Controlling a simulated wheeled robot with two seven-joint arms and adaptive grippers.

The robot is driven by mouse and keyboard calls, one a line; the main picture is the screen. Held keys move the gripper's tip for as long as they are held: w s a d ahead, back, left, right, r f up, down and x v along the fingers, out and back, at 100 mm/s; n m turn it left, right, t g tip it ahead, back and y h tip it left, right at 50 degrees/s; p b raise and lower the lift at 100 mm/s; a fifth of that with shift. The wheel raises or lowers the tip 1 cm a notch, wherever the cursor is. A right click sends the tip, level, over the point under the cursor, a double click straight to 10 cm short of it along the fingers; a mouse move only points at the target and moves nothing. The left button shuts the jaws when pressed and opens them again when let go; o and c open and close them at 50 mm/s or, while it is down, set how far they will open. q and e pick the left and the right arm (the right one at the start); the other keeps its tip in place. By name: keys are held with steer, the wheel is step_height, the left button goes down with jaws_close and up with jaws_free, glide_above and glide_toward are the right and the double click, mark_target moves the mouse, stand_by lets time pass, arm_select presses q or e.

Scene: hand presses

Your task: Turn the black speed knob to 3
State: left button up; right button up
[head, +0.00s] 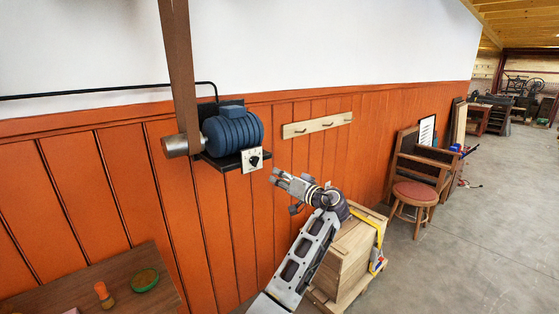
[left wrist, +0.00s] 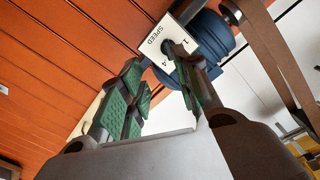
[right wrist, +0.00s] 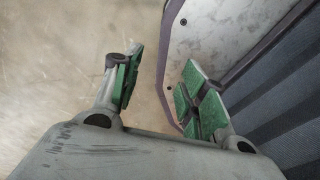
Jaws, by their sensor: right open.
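The black speed knob (head: 254,160) sits on a small white dial plate (head: 246,154) below the blue motor (head: 233,132) on the wall. The left wrist view shows the dial plate (left wrist: 156,38) with the word SPEED and the digits 1 and 4; a finger partly hides the knob (left wrist: 167,46). Its pointer setting cannot be read. My left gripper (head: 278,175) is open and empty, just right of and below the knob in the head view, apart from it. My right gripper (right wrist: 162,85) is open and empty, seen only in the right wrist view.
A brown belt (head: 180,70) runs up from the motor's pulley. A wooden peg rail (head: 318,125) is on the orange panelled wall. A wooden crate (head: 350,250) stands below my left arm. A table (head: 80,290) is at lower left. A stool (head: 414,192) stands farther right.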

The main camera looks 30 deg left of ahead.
mark_target(255, 161)
arm_select(q)
steer(key=shift+s+d+r+n, duration=0.1)
steer(key=shift+r+n, duration=0.05)
steer(key=shift+r, duration=0.35)
steer(key=shift+s+d+r+n, duration=0.1)
steer(key=shift+r+n, duration=0.05)
steer(key=shift+r, duration=0.35)
arm_select(e)
steer(key=shift+s+a, duration=0.1)
steer(key=shift+s, duration=0.7)
arm_select(q)
steer(key=shift+w, duration=0.15)
steer(key=p+x, duration=0.3)
steer(key=x, duration=1)
steer(key=shift+a, duration=0.4)
arm_select(e)
step_height(255, 161, up, 4)
steer(key=shift+f, duration=0.25)
arm_select(q)
steer(key=shift+r, duration=0.1)
jaws_close()
